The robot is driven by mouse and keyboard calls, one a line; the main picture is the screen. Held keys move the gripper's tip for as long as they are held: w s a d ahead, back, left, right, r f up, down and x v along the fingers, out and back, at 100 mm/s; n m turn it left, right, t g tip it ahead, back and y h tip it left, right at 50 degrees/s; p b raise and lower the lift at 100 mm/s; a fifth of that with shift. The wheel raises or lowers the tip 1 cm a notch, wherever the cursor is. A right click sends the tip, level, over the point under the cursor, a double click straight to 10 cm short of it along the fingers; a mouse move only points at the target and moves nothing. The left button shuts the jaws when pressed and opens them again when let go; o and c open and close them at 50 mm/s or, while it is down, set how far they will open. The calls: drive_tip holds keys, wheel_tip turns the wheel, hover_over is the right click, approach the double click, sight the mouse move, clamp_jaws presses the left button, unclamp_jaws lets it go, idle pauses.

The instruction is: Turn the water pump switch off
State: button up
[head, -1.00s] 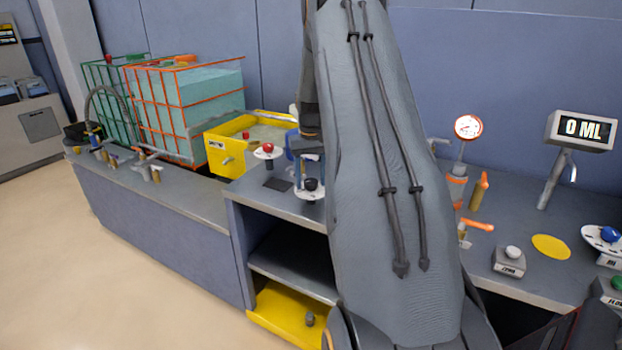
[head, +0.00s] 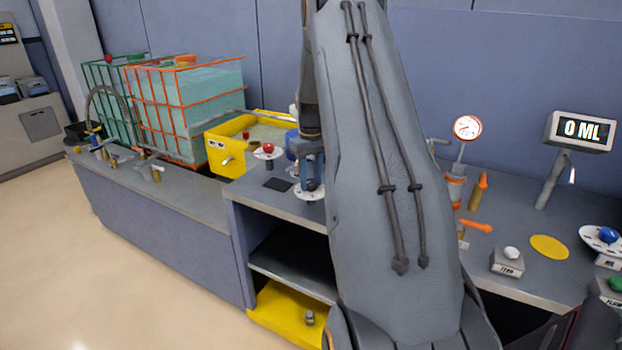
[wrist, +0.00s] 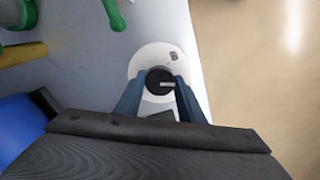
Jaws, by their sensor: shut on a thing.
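A black knob (wrist: 159,81) sits on a round white dial (wrist: 146,58) in the wrist view. A pale mark on the knob points to the right in that view. My gripper (wrist: 158,92) has its two blue fingers closed on either side of the knob. In the head view my gripper (head: 309,178) is down at the same white dial (head: 308,194) on the counter. The knob is hidden there by the fingers. The dial's lettering is too small to read.
A second dial with a red knob (head: 267,149) stands close behind left. A yellow tank (head: 228,161) and caged water tanks (head: 190,105) are beyond. At right stand a gauge (head: 467,127) and a display reading 0 ML (head: 582,130). A dark square (head: 278,185) lies left of the dial.

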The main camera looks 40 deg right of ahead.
sight(311, 181)
drive_tip(key=n+p, duration=0.1)
drive_tip(key=n, duration=0.5)
drive_tip(key=shift+r+n, duration=0.1)
drive_tip(key=shift+n, duration=0.2)
drive_tip(key=n+p, duration=0.1)
drive_tip(key=n, duration=0.4)
drive_tip(key=shift+w, duration=0.1)
drive_tip(key=shift+n, duration=0.4)
drive_tip(key=o, duration=1)
drive_tip(key=shift+o, duration=0.2)
drive_tip(key=shift+r+b, duration=1.1)
drive_tip(key=shift+r, duration=2.75)
